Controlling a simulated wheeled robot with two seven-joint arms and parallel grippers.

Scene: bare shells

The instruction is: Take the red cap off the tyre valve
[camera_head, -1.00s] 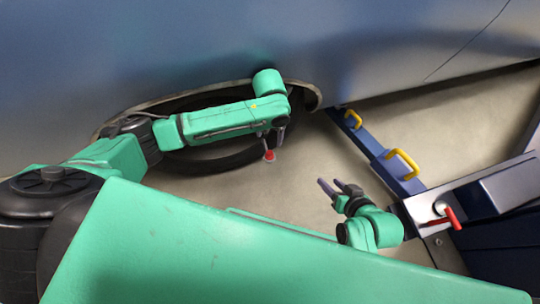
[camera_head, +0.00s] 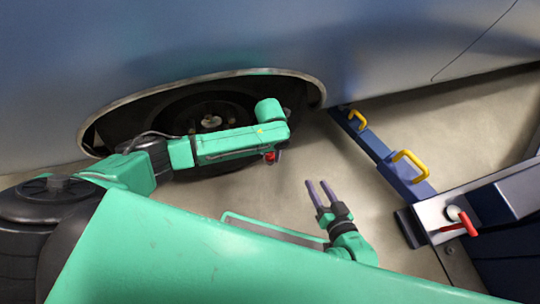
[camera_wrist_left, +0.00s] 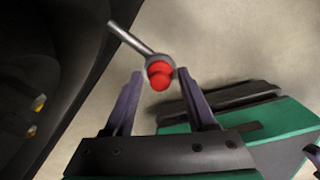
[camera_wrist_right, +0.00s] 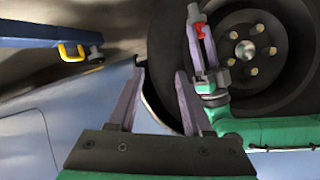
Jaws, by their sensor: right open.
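The red cap (camera_wrist_left: 158,75) sits on the end of a grey metal valve stem (camera_wrist_left: 130,38) in the left wrist view. My left gripper (camera_wrist_left: 160,76) is open, with one finger on each side of the cap and a small gap showing on both sides. In the head view the cap (camera_head: 270,156) shows just below the end of my left arm, which mostly hides the left fingers. The right wrist view also shows the cap (camera_wrist_right: 198,28) by the left fingers. My right gripper (camera_head: 321,192) is open and empty, apart from the cap, over the floor.
The wheel (camera_head: 210,122) sits in the arch of the blue-grey car body (camera_head: 200,45). A blue beam with yellow handles (camera_head: 410,165) lies at the right, near a metal block with a red lever (camera_head: 460,228). Bare floor (camera_head: 365,205) lies between.

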